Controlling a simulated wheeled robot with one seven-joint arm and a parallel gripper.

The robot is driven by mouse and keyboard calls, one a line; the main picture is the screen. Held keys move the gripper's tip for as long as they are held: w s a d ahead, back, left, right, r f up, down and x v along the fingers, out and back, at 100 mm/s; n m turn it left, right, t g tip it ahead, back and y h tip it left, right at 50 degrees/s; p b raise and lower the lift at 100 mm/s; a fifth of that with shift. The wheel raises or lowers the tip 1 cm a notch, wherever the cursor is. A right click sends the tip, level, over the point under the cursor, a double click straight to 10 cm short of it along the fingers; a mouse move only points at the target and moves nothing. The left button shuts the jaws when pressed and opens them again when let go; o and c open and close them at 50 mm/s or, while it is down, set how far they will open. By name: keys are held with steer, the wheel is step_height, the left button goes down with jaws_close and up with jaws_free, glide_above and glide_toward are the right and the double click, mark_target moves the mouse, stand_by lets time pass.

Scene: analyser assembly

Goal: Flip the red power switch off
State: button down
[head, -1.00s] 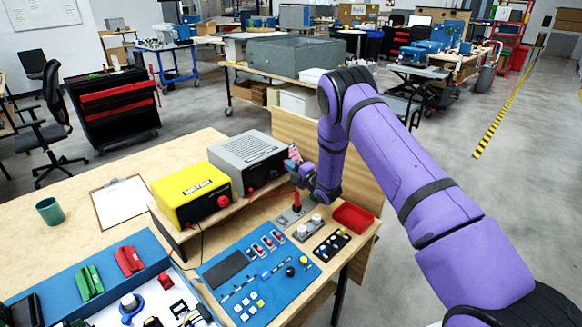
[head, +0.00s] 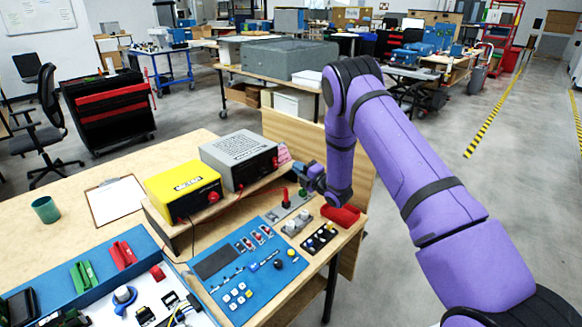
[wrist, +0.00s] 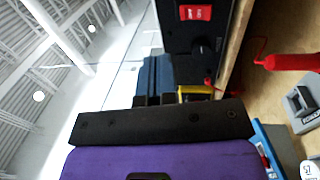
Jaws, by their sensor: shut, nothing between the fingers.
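The red power switch (wrist: 196,12) is a red rocker with pale lettering, too small to read, on the dark panel of the grey power supply (head: 240,150). A black knob (wrist: 203,48) sits below it in the wrist view. I cannot tell from these frames which way the rocker is tipped. My gripper (head: 302,171) is to the right of the grey unit's panel and apart from it. In the wrist view its dark fingers (wrist: 155,98) are together and empty, and the switch is above and right of them.
A yellow meter box (head: 184,190) stands left of the grey unit on a wooden shelf. A blue switch panel (head: 215,287) lies in front.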

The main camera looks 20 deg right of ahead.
steer(key=shift+s+d+r, duration=0.25)
steer(key=shift+s+d, duration=0.3)
steer(key=shift+s, duration=0.3)
steer(key=shift+s+d+r, duration=0.2)
steer(key=shift+s+d, duration=0.3)
steer(key=shift+s, duration=0.35)
